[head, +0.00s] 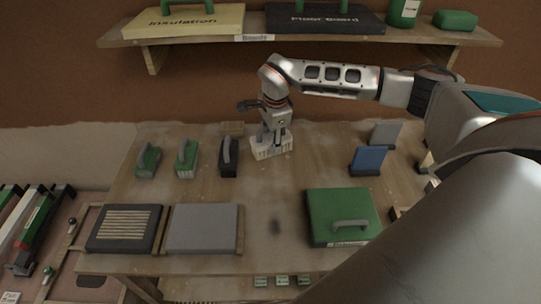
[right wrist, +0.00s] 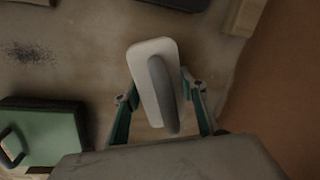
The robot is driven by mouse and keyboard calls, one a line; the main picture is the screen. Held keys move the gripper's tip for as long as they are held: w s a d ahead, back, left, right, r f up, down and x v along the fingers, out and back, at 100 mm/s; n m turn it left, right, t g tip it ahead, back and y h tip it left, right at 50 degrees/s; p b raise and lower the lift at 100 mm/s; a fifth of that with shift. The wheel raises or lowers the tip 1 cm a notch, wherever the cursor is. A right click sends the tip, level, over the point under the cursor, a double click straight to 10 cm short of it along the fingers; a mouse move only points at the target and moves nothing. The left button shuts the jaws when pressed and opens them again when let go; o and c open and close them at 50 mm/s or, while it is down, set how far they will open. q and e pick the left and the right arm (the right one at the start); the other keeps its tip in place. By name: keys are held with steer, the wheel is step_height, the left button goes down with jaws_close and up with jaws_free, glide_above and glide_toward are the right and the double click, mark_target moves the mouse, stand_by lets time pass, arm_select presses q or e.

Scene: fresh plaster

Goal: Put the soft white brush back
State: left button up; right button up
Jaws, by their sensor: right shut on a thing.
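The soft white brush (head: 268,152) is at the back middle of the workbench, right of a black brush. In the right wrist view the white brush (right wrist: 144,70) shows a pale oblong body with a grey handle (right wrist: 160,90) along it. My right gripper (head: 275,138) comes down on it from above and is shut on it. In the right wrist view the gripper's two fingers (right wrist: 160,98) lie on either side of the handle. I cannot tell whether the brush's underside touches the bench. My left gripper is not in view.
Left of it stand a black brush (head: 229,157) and two green-bodied tools (head: 186,158). Blue (head: 369,160) and grey (head: 386,133) blocks stand to the right. A shelf (head: 330,43) hangs above.

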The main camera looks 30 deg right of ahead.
steer(key=shift+f, duration=2.9)
steer(key=shift+f, duration=0.15)
steer(key=o, duration=1.1)
steer(key=r, duration=0.4)
steer(key=s+r, duration=0.1)
steer(key=r, duration=0.3)
steer(key=s+r, duration=0.1)
steer(key=r, duration=0.3)
steer(key=shift+s+a+r+b, duration=0.1)
steer(key=shift+a+b, duration=0.1)
steer(key=shift+b, duration=0.1)
